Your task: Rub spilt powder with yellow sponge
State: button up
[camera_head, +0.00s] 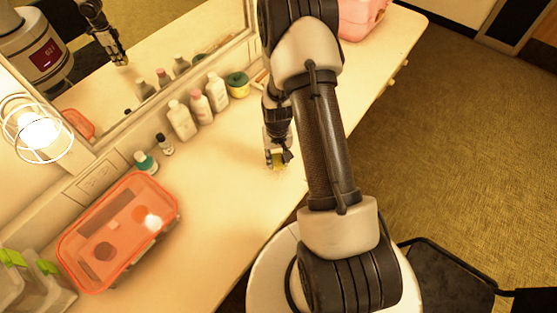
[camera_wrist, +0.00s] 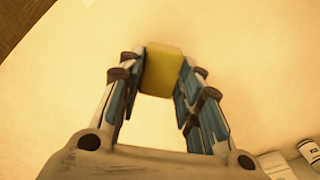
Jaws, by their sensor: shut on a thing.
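The yellow sponge (camera_wrist: 162,70) is held between the two fingers of my gripper (camera_wrist: 160,82) in the wrist view. In the head view my gripper (camera_head: 277,160) is low over the pale counter (camera_head: 225,215), with a little of the sponge (camera_head: 278,167) showing at its tip. My arm hides part of the counter behind it. I cannot tell whether the sponge touches the counter. No spilt powder can be made out in either view.
Several bottles (camera_head: 181,120) and a yellow-green round container (camera_head: 238,85) line the mirror (camera_head: 150,60). An orange translucent box (camera_head: 118,232) sits at left, near a small teal-labelled bottle (camera_head: 146,162). A pink box (camera_head: 362,18) stands at the far end. The counter between is clear.

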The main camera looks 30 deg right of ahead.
jog(key=shift+d+r+p, duration=0.1)
jog(key=shift+r+p, duration=1.25)
jog(key=shift+r, duration=1.3)
